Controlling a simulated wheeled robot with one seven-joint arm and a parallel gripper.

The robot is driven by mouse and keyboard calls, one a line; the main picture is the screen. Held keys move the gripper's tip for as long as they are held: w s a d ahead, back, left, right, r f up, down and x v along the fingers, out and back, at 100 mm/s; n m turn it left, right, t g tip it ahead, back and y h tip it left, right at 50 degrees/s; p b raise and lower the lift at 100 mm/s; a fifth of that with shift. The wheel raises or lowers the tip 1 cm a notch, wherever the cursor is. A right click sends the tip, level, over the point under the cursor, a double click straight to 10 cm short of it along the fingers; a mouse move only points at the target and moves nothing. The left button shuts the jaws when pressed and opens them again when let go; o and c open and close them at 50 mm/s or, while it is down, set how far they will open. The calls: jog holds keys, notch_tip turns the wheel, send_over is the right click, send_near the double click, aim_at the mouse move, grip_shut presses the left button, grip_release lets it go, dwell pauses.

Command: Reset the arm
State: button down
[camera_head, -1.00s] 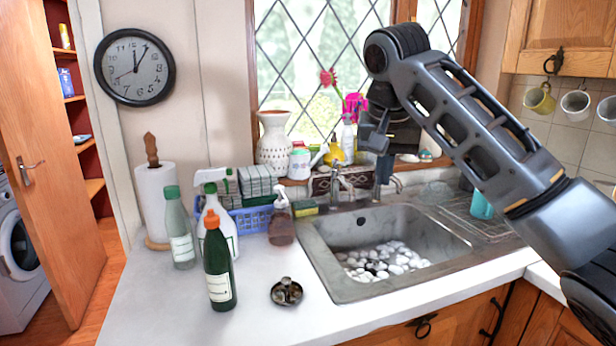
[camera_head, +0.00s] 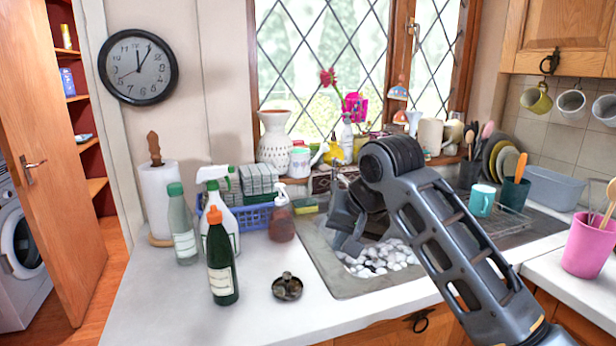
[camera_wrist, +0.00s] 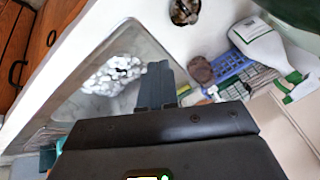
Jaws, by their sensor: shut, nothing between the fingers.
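My arm reaches in from the lower right of the head view, and my gripper (camera_head: 348,240) hangs over the left part of the sink. In the wrist view my gripper's fingers (camera_wrist: 156,88) are together with nothing between them. The metal sink (camera_head: 352,288) lies below, with white pebbles in its basin (camera_head: 385,258). My arm hides the right part of the sink and most of the tap.
A green bottle (camera_head: 221,262), a spray bottle (camera_head: 216,200), a soap dispenser (camera_head: 281,224) and a small metal dish (camera_head: 287,287) stand left of the sink. A teal mug (camera_head: 482,199) and pink pot (camera_head: 590,244) stand right. The front left counter is clear.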

jog(key=s+a+f+t+y, duration=0.1)
jog(key=s+a+f+y, duration=0.1)
jog(key=s+f, duration=0.4)
jog(key=s+a+f+t+y, duration=0.1)
jog(key=s+a+f, duration=0.25)
jog(key=f, duration=0.45)
jog(key=s+d+f+m+t, duration=0.1)
jog(key=s+d+f+t, duration=0.15)
jog(key=s, duration=0.45)
jog(key=s+d+f+m+t, duration=0.1)
jog(key=s+d+f, duration=0.1)
jog(key=s+f, duration=0.35)
jog(key=s+d+r+t+h, duration=0.15)
jog(key=s+d, duration=0.25)
jog(key=s, duration=0.5)
jog(key=s+d+r+t+h, duration=0.1)
jog(key=s+d+h, duration=0.3)
jog(key=s, duration=0.6)
jog(key=s+d+r+n+t, duration=0.1)
jog(key=s+d+r+n, duration=0.2)
jog(key=s+d+r, duration=0.5)
jog(key=s+r, duration=0.2)
jog(key=s, duration=0.3)
jog(key=shift+s+r+t, duration=0.15)
jog(key=shift+r+t, duration=0.1)
jog(key=shift+t, duration=0.05)
